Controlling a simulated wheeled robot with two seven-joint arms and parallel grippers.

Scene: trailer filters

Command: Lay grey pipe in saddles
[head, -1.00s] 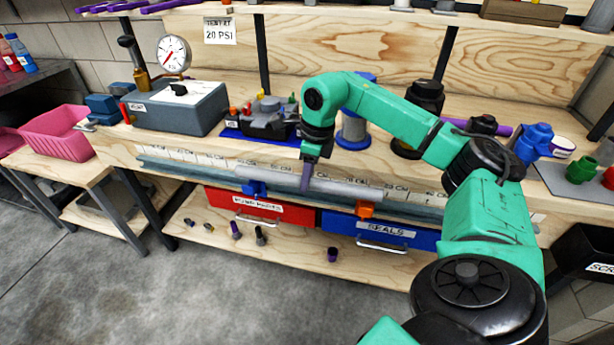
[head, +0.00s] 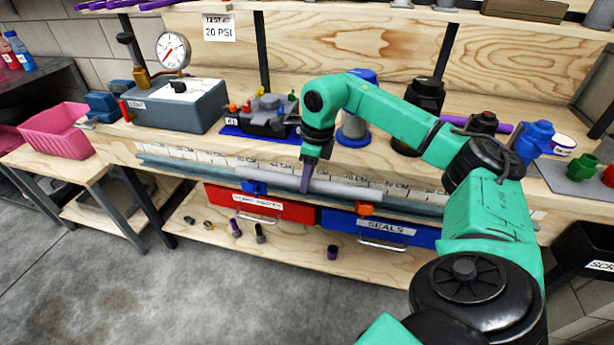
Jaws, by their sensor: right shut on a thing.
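The light grey pipe (head: 345,187) lies level along the front edge of the bench, in front of the rule with cm labels. My right gripper (head: 307,182) points down and is shut on the pipe near its middle. The fingers hide a short part of it. A blue saddle (head: 255,188) is under the left part of the pipe and an orange saddle (head: 365,209) is below its right end. I cannot tell whether the pipe touches either saddle. My left gripper is not in view.
Below are a red drawer (head: 230,202) and a blue drawer (head: 420,238), above a shelf with several small fittings. The bench behind holds a grey box (head: 185,108), a blue-based fixture (head: 265,117) and a blue spool (head: 353,128). A pink bin (head: 55,135) stands left.

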